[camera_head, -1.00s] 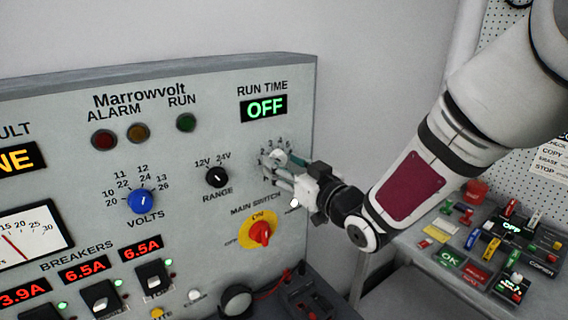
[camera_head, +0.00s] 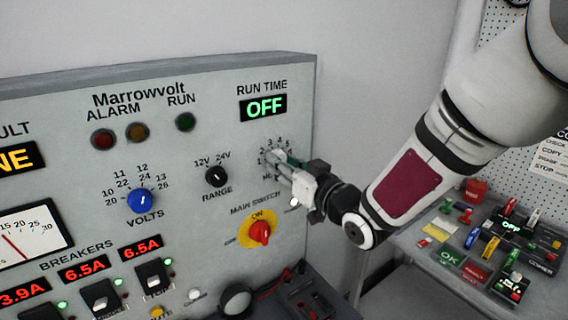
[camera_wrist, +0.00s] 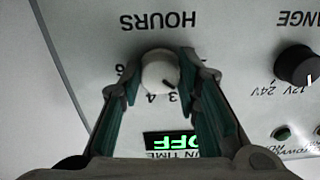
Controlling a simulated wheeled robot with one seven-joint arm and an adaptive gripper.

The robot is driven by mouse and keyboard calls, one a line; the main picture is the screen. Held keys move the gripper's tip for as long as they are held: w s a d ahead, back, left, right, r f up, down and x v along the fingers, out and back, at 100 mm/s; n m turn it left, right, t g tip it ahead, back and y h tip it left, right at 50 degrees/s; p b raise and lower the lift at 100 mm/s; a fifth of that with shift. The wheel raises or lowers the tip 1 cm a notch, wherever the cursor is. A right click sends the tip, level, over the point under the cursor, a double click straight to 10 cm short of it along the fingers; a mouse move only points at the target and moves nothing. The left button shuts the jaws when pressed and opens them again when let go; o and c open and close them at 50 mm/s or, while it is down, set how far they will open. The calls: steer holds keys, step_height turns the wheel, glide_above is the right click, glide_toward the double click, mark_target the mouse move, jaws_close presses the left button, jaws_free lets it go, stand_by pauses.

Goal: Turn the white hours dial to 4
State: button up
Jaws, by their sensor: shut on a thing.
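The white hours dial (camera_wrist: 157,68) shows in the wrist view, upside down, between the teal-padded fingers of my gripper (camera_wrist: 161,76). The fingers are shut on its two sides. Its black pointer mark is at the lower right in that view, near the printed 3 and apart from the 4. The 2 is hidden there by a finger. In the head view my gripper (camera_head: 276,158) is at the panel, under the run time display, and covers most of the dial. The run time display (camera_head: 263,107) reads OFF.
The black range knob (camera_head: 216,176) is left of the dial. The red main switch (camera_head: 260,232) on its yellow plate is below. The blue volts knob (camera_head: 142,201) is farther left. A bench (camera_head: 404,247) with small coloured parts stands at the right.

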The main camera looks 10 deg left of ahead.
steer(key=shift+s+r+m+p, duration=0.1)
steer(key=shift+m+p, duration=1.1)
steer(key=shift+m, duration=5.5)
steer(key=o, duration=1.2)
steer(key=v, duration=1.2)
